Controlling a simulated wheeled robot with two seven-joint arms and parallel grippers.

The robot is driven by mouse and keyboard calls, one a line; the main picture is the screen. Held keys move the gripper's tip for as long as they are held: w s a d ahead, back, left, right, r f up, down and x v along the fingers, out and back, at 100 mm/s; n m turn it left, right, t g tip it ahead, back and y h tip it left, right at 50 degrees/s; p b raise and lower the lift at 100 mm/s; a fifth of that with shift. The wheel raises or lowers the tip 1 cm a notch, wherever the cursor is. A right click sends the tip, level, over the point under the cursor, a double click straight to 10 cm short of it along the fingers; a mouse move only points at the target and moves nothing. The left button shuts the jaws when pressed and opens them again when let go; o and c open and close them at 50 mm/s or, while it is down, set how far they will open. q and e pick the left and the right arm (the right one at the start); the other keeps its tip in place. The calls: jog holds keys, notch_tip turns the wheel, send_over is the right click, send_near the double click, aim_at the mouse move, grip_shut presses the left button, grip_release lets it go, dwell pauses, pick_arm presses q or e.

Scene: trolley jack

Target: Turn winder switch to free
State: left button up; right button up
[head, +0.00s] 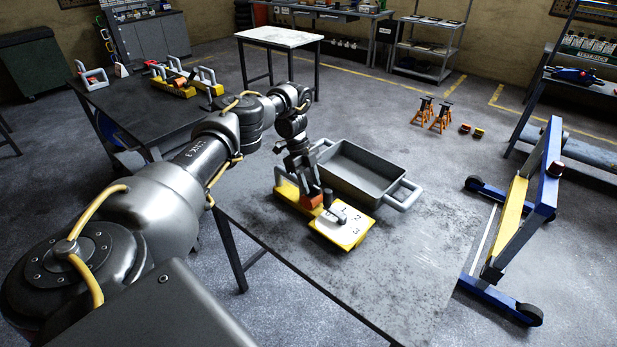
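The winder (292,193) is a yellow unit with an orange drum on the table. Beside it on the right is a yellow block with a white plate (350,234) marked with numbers, "2" and "3" being readable. A small dark switch (340,219) stands on this plate near its upper left part. My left gripper (318,190) is just above and behind the plate, over the orange drum. Its fingers point down and are small and dark here, so I cannot tell whether they are open or touch anything. My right gripper is not in view.
A grey metal tray (362,172) with handles stands behind the plate. The table's (400,262) front right part is clear. A blue and yellow wheeled frame (520,215) stands to the right. Another dark table (125,107) with similar yellow units is at the left.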

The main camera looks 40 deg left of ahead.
pick_arm(q)
jog(key=v, duration=0.8)
jog(key=shift+a+r+b, duration=0.1)
jog(key=shift+r+b, duration=0.15)
jog(key=shift+b, duration=0.1)
jog(key=shift+v, duration=1.15)
